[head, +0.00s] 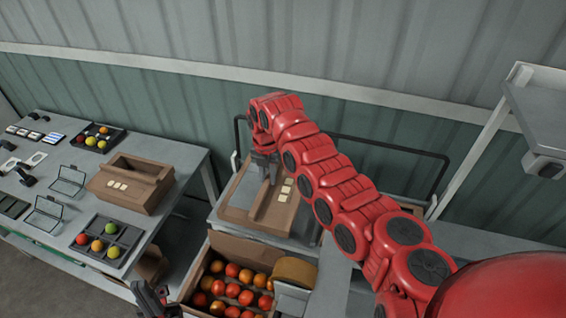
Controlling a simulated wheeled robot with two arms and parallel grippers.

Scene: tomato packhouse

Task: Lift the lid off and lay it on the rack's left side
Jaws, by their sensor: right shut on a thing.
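My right gripper (266,178) reaches in from the right and is shut on a brown cardboard piece that looks like the lid (270,212). The lid has several pale square labels and sits over a grey stand with a black tube frame (390,150), which may be the rack. Whether the lid touches the surface beneath cannot be told. My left gripper (155,298) is dark and low at the bottom edge, apart from the lid; its jaws are unclear. An open brown box of tomatoes (192,280) stands in front of the stand.
A grey table (60,160) on the left holds another brown box (150,182) with labels, dark trays of tomatoes (84,226), small glass-like panels and dark devices. A grey shelf post (480,150) stands at right.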

